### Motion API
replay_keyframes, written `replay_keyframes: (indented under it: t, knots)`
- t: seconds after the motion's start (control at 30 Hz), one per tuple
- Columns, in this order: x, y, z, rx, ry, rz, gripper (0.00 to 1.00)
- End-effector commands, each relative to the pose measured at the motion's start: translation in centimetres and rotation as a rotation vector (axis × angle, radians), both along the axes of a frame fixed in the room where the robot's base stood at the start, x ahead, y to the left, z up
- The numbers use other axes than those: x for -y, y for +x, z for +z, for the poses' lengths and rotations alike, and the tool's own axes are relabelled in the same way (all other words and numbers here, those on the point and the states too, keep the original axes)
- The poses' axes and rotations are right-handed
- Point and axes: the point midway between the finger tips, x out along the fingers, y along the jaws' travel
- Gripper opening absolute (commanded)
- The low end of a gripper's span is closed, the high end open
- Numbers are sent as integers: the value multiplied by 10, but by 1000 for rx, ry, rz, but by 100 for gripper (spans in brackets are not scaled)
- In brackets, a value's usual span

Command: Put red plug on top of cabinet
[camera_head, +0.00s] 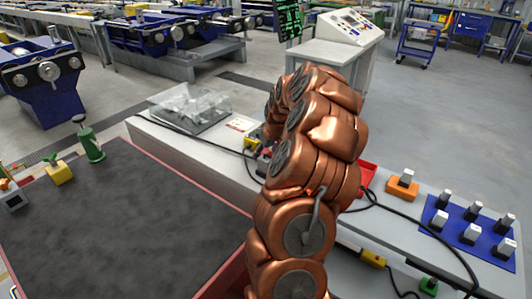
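My copper-coloured arm (305,185) rises through the middle of the view and bends away from me. My gripper is hidden behind it, so I cannot see whether it holds anything. A larger red, tray-like thing (366,177) is partly hidden behind the arm's right side. The long white bench top (205,150) runs behind the arm; I cannot tell if it is the cabinet.
A blue mat (484,237) with several upright plugs and an orange block (402,187) are at right. A black cable crosses the bench. A clear box (190,104) sits at its left end.

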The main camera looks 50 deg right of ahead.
Motion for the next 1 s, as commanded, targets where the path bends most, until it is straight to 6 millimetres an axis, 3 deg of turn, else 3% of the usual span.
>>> replay_keyframes:
  t: [0.27, 0.7, 1.0]
  knots:
    - [-2, -9, 24, 2, -3, -1, 69]
    - [-11, -35, 94, 4, -3, -1, 69]
    - [-14, -43, 113, 1, 0, 0, 69]
